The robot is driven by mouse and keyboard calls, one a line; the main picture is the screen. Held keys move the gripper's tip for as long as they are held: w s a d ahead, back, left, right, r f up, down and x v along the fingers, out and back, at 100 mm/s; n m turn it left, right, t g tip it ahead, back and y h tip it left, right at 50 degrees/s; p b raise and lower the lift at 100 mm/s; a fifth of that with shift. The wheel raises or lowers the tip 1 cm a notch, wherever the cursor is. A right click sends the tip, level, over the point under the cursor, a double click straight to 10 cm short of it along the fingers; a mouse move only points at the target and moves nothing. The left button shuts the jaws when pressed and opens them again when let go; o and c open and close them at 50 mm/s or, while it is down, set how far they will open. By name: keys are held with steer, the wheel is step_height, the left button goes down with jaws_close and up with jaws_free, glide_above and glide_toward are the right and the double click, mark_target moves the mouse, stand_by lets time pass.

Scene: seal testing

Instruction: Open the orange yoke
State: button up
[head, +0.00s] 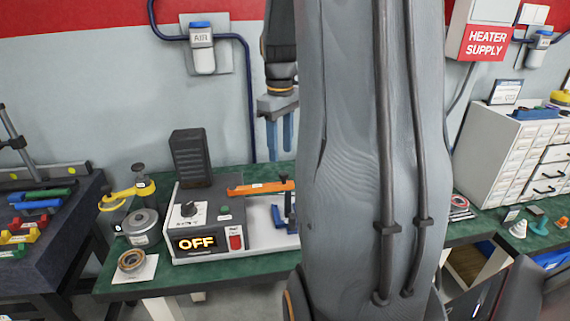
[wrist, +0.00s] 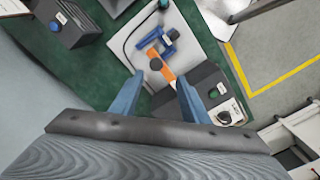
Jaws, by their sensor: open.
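The orange yoke (head: 258,188) is a flat bar with a small label, lying about level at the right of the grey test unit (head: 205,242). In the wrist view the orange yoke (wrist: 164,72) shows with a dark round knob (wrist: 155,64) on it and a blue bracket (wrist: 158,42) by its far end. My gripper (head: 281,152) has two blue fingers pointing down, open and empty, above the yoke. In the wrist view my gripper's fingers (wrist: 160,79) are spread, with the yoke seen between them. My arm hides the unit's right side in the head view.
A yellow-handled clamp device (head: 126,198) and a ring on a white card (head: 131,262) are to the left. A white drawer cabinet (head: 500,150) stands at right.

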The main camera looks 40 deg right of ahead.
mark_target(284, 173)
steer(key=shift+s+d, duration=0.1)
steer(key=shift+d, duration=0.4)
steer(key=shift+f, duration=0.25)
steer(key=shift+f+p, duration=0.95)
steer(key=shift+f, duration=2.5)
jaws_close()
